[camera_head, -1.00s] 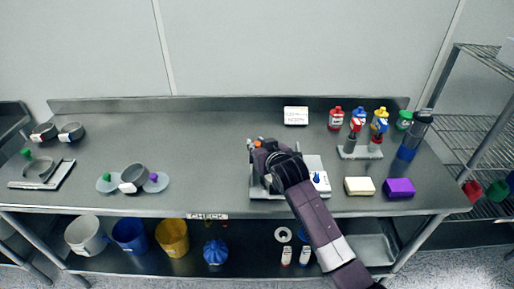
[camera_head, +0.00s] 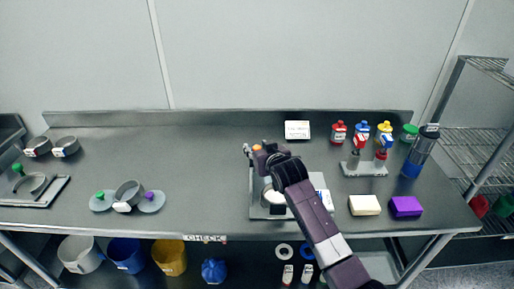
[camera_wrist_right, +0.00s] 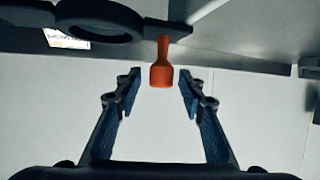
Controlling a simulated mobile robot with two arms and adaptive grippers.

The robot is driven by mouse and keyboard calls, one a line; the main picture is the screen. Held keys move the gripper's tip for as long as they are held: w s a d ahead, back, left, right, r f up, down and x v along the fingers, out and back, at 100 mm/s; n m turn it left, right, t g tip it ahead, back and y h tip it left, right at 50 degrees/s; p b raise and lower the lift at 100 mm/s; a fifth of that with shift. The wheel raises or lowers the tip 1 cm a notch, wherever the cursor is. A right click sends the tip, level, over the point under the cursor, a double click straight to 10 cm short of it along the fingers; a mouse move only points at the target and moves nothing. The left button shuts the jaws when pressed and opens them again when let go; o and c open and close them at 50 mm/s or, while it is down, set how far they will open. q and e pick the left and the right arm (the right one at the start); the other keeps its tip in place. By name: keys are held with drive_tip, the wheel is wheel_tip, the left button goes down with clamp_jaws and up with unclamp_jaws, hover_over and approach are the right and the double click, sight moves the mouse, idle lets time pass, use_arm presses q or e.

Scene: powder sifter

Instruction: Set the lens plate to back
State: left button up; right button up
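The lens plate looks to be the dark flat plate with a ring (camera_wrist_right: 100,22) at the top of the right wrist view. An orange handle (camera_wrist_right: 161,70) hangs at its end; a small orange spot (camera_head: 257,148) shows by the gripper in the head view. My right gripper (camera_wrist_right: 160,78) is open, with its fingers on either side of the handle and visible gaps to both. In the head view my right gripper (camera_head: 256,149) is over the back of a grey instrument base (camera_head: 262,212), and my arm hides much of the instrument. My left gripper is out of view.
A cream block (camera_head: 364,205) and a purple block (camera_head: 406,207) lie to the right. Round sifter parts (camera_head: 128,195) lie to the left. A white card (camera_head: 297,130) stands at the back. The bench between is clear.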

drive_tip(key=v, duration=1.2)
drive_tip(key=shift+r, duration=0.1)
idle(0.4)
drive_tip(key=s+d+f+g+h, duration=0.15)
drive_tip(key=s+d+f, duration=0.25)
drive_tip(key=s+f, duration=0.4)
drive_tip(key=s+d+f+m+g+h, duration=0.1)
drive_tip(key=s+d+f+g, duration=0.25)
drive_tip(key=s, duration=0.65)
drive_tip(key=s+d+f+g+h, duration=0.15)
drive_tip(key=s+d+f, duration=0.35)
drive_tip(key=s, duration=0.5)
drive_tip(key=s+d+f+m+g, duration=0.1)
drive_tip(key=s+d+f+g, duration=0.25)
drive_tip(key=s, duration=0.65)
wheel_tip(320, 180, down, 27)
drive_tip(key=s, duration=0.3)
drive_tip(key=s+d+f+g, duration=0.1)
drive_tip(key=s+d+f, duration=0.1)
drive_tip(key=s+f, duration=0.6)
drive_tip(key=s+d+f+g+b, duration=0.1)
drive_tip(key=s+d+f, duration=0.1)
drive_tip(key=s+f, duration=0.7)
drive_tip(key=shift+f+n, duration=0.4)
